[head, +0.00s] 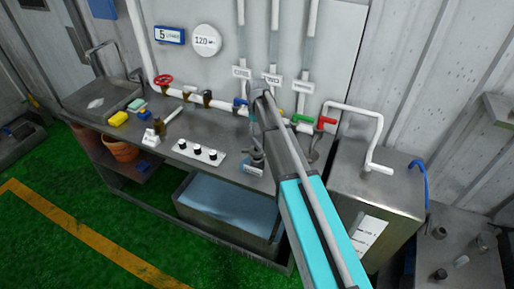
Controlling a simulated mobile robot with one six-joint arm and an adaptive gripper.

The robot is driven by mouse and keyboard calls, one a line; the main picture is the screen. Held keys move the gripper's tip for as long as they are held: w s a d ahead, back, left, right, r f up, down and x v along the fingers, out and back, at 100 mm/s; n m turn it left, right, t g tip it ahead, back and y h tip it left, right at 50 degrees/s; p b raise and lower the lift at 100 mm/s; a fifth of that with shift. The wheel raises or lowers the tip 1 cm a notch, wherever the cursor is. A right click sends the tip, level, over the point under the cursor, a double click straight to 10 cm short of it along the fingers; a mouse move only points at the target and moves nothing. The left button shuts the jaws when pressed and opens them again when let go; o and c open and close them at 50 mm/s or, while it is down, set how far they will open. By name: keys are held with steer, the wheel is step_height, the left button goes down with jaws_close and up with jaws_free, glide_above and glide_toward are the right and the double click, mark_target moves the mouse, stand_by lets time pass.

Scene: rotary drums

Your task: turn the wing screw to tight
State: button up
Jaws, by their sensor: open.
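My arm reaches from the lower right over the grey counter. My gripper (257,150) points down at the counter's front part, is open, and is small and partly hidden by my arm. Just below it is a small dark fitting with a blue-and-white label (252,169). This may be the wing screw's place, but its wings cannot be made out. I cannot tell whether the gripper touches it.
A panel with several black knobs (198,152) lies left of the gripper. A white pipe with coloured valves, including a red wheel (163,81), runs behind. A water tub (276,240) sits below the counter (120,137).

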mark_target(257, 143)
steer(key=shift+f+b, duration=3.7)
steer(key=shift+f, duration=0.35)
jaws_close()
